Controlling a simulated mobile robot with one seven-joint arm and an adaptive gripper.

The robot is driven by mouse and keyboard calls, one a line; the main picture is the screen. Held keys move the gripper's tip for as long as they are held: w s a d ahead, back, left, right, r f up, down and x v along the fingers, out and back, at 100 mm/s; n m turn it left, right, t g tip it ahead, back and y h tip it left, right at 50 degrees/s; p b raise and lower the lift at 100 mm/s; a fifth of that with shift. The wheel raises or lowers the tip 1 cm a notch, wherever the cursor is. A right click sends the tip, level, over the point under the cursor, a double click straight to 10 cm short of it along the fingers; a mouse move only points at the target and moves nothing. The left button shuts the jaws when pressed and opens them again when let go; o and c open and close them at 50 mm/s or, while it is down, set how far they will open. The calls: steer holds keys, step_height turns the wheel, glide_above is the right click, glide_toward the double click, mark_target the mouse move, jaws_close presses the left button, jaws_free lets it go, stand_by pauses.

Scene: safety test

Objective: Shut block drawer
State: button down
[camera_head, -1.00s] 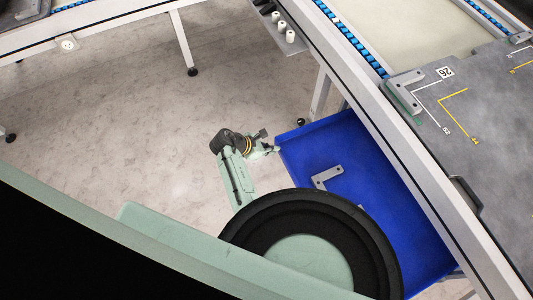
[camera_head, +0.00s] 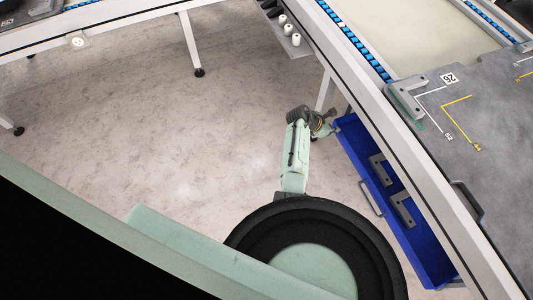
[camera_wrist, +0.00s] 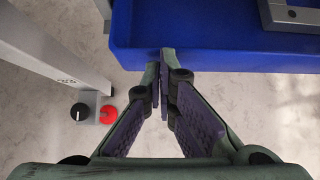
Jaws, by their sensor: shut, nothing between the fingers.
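The blue drawer (camera_head: 425,255) is under the worktop on the right of the head view and still sticks out partway. Grey angled blocks lie inside it, one of them at the middle (camera_head: 401,208). A handle (camera_head: 371,198) shows on its outer face. My gripper (camera_head: 333,128) is at the drawer's far corner. In the wrist view, the fingers of my gripper (camera_wrist: 160,62) are shut and empty, with their tips at the blue drawer wall (camera_wrist: 220,58). They look to be touching it. A grey block (camera_wrist: 290,14) shows inside.
The worktop's white edge rail (camera_head: 400,160) runs above the drawer. A table leg (camera_wrist: 55,55) stands left of my gripper in the wrist view, with a red knob (camera_wrist: 108,115) and a black knob beside it. The floor (camera_head: 150,130) to the left is clear.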

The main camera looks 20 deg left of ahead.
mark_target(337, 135)
steer(key=shift+w+d+b, duration=0.35)
steer(key=shift+w+d, duration=1)
